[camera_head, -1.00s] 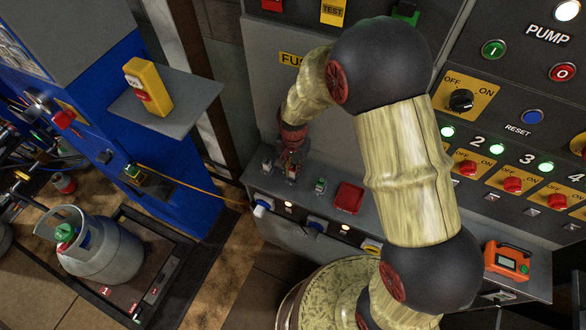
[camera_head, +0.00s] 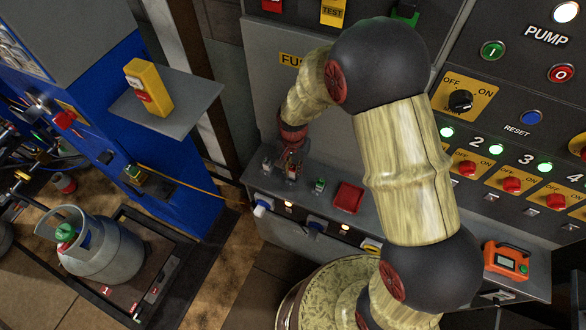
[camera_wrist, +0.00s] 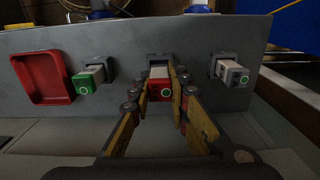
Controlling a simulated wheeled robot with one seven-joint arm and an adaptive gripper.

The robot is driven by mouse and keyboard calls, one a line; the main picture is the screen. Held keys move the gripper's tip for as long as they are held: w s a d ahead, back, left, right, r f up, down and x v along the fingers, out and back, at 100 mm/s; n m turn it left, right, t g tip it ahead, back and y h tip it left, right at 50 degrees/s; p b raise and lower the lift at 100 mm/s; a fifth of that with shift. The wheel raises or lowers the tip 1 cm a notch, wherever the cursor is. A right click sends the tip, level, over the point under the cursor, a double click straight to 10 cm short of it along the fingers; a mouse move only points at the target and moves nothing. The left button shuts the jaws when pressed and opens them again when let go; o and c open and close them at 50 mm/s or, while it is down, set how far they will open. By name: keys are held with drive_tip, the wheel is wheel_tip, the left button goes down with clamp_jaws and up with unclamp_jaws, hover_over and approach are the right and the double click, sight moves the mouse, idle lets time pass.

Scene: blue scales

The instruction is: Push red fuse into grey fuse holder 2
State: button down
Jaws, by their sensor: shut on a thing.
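The red fuse (camera_wrist: 160,91) sits between the fingers of my gripper (camera_wrist: 162,98) in the wrist view. Its red end with a pale ring faces the camera, and its pale body runs into the middle grey holder (camera_wrist: 161,60). How deep it sits is hard to tell. My gripper is shut on the red fuse. In the head view my gripper (camera_head: 290,160) is low over the panel ledge, and the fuse there is too small to make out clearly.
A green-ended fuse (camera_wrist: 89,82) is in a holder to the left in the wrist view. A grey-ended fuse (camera_wrist: 233,74) is in a holder to the right. A red tray (camera_wrist: 43,78) lies at far left; it also shows in the head view (camera_head: 347,197).

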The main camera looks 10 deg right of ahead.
sight(293, 167)
drive_tip(key=shift+f+b, duration=0.75)
drive_tip(key=shift+f, duration=0.5)
drive_tip(key=c, duration=1.7)
unclamp_jaws()
drive_tip(key=shift+c, duration=0.2)
drive_tip(key=shift+o, duration=0.6)
drive_tip(key=shift+r, duration=0.1)
wheel_tip(293, 167, up, 12)
drive_tip(key=shift+f, duration=0.1)
